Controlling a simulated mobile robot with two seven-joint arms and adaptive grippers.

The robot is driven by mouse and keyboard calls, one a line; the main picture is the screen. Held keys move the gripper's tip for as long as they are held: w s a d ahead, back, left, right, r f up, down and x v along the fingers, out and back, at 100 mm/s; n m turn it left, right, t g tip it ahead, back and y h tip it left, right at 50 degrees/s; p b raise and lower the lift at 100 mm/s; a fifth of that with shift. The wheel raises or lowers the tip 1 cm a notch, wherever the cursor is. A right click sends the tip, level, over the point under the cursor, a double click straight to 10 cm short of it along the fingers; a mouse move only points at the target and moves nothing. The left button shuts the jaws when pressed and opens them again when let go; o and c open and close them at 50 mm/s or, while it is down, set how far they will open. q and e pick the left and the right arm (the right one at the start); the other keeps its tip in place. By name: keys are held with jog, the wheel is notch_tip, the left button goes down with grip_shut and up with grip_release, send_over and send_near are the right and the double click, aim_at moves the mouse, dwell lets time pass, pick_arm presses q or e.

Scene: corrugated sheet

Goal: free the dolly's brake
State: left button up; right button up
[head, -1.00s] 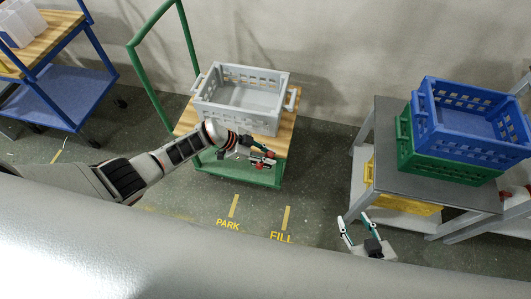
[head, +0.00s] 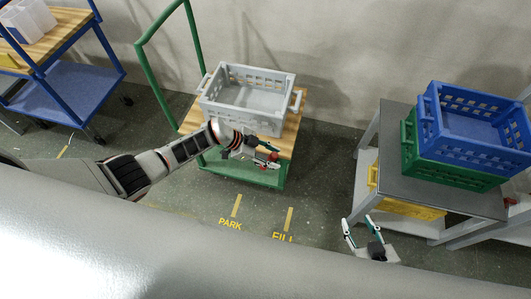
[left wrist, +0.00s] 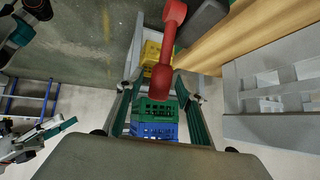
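The dolly (head: 190,119) has a green frame and handle and a wooden deck, and carries a grey crate (head: 245,101). My left gripper (head: 272,158) is at the deck's front edge, on its right half. In the left wrist view a red lever (left wrist: 166,50), which looks like the brake, reaches down between the spread fingers of the left gripper (left wrist: 158,88). The fingers look open, with gaps on both sides of the lever; I cannot tell whether either touches it. The wooden edge (left wrist: 225,40) shows beside it. My right gripper (head: 362,222) is open and empty, over the floor.
A grey table (head: 400,150) at the right bears a green crate (head: 425,160) under a blue crate (head: 475,128); a yellow crate (head: 412,208) is below. A blue cart (head: 70,85) stands at the left. Floor markings read PARK (head: 230,225) and FILL (head: 282,237).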

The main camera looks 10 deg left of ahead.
pick_arm(q)
jog(key=v, duration=1.1)
jog(key=shift+a+r, duration=0.25)
jog(key=shift+a, duration=0.05)
jog(key=shift+s, duration=0.1)
